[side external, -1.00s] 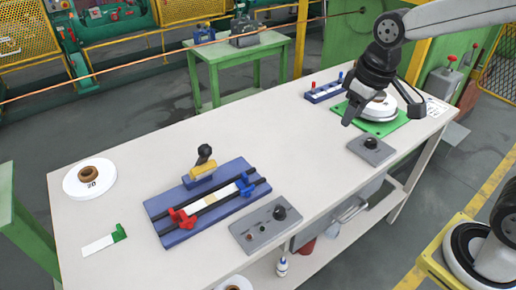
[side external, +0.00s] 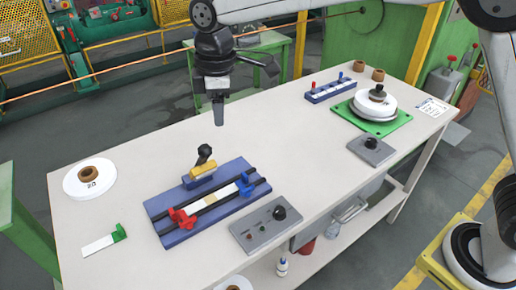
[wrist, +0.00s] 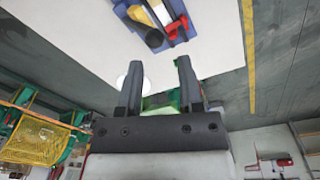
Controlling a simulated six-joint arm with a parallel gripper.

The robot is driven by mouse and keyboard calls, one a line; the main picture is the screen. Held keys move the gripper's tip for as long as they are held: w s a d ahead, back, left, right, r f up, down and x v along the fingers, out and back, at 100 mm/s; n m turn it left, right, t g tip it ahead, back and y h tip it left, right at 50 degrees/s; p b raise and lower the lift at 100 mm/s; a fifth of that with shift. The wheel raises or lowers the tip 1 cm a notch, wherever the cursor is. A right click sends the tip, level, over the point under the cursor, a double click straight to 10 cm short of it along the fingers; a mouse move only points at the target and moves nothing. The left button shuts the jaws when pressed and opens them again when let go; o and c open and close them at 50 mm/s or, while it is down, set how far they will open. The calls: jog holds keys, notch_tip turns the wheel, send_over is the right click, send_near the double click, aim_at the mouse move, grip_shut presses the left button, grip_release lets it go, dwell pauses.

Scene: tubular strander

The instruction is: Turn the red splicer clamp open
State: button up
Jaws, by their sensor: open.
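The red splicer clamp (side external: 182,218) sits across the left end of the dark rails on the blue splicer base (side external: 222,214). I cannot tell whether it is open or shut. In the wrist view the red clamp (wrist: 177,27) shows at the top, right of centre. My gripper (side external: 245,97) is open and empty, above the back part of the table, well up from the red clamp and apart from it. In the wrist view its two fingers (wrist: 158,62) stand spread. A blue clamp (side external: 245,188) is at the right end of the rails, with a pale strip between the clamps.
A yellow block with a black handle (side external: 204,160) stands up behind the rails. A grey control box (side external: 265,228) is close at the right front. A white reel (side external: 90,180) and green-ended strip (side external: 103,242) lie left. A green plate (side external: 370,124) holds a reel at right.

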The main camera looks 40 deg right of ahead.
jog(key=a+f+n, duration=0.2)
jog(key=a+n, duration=0.2)
jog(key=a, duration=0.5)
send_over(187, 219)
jog(key=shift+n+g, duration=0.3)
notch_tip(187, 219, down, 16)
jog(key=shift+f, duration=0.2)
jog(key=shift+f, duration=3.85)
grip_shut()
